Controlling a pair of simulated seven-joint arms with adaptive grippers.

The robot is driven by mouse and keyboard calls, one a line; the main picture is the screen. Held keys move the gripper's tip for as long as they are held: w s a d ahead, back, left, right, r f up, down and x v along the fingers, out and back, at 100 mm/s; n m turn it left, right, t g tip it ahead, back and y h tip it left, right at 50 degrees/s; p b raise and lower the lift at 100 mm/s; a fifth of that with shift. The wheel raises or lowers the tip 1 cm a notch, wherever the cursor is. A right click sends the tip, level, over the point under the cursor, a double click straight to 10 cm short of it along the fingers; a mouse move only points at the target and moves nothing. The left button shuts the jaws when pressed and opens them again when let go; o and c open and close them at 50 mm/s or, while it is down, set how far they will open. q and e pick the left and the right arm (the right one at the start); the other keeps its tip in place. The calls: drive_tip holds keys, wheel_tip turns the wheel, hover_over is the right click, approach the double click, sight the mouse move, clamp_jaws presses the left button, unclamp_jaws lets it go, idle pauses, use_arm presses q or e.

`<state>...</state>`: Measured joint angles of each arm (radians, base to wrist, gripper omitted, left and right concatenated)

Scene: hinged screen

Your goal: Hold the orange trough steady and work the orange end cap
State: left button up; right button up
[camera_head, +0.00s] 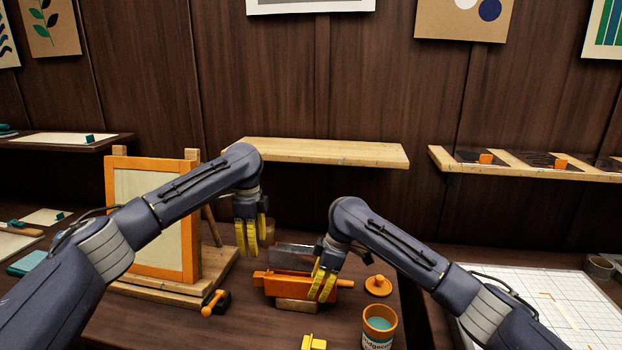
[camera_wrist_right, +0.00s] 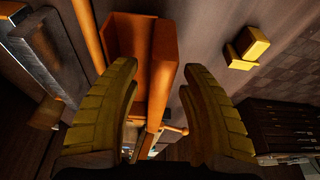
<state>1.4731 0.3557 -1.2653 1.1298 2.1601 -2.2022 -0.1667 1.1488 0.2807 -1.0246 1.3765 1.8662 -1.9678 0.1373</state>
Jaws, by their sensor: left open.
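The orange trough (camera_head: 283,284) rests on a small wooden block on the bench, its long side facing me. My left gripper (camera_head: 254,252) points down, open and empty, above and behind the trough's left end. My right gripper (camera_head: 322,296) is at the trough's right part, its fingers covering some of it. In the right wrist view the fingers (camera_wrist_right: 158,75) are spread apart, with the trough (camera_wrist_right: 134,38) showing between and beyond them. I cannot tell whether they touch it. I cannot pick out the end cap with certainty; the trough's right end is partly hidden by the gripper.
An orange-framed screen (camera_head: 150,270) stands on a wooden base at left. An orange knobbed lid (camera_head: 378,286) and an orange-rimmed jar (camera_head: 379,322) stand right of the trough. A yellow block (camera_head: 313,343) lies in front. A wooden shelf (camera_head: 320,151) hangs behind.

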drive_tip(key=v, duration=1.2)
idle(0.4)
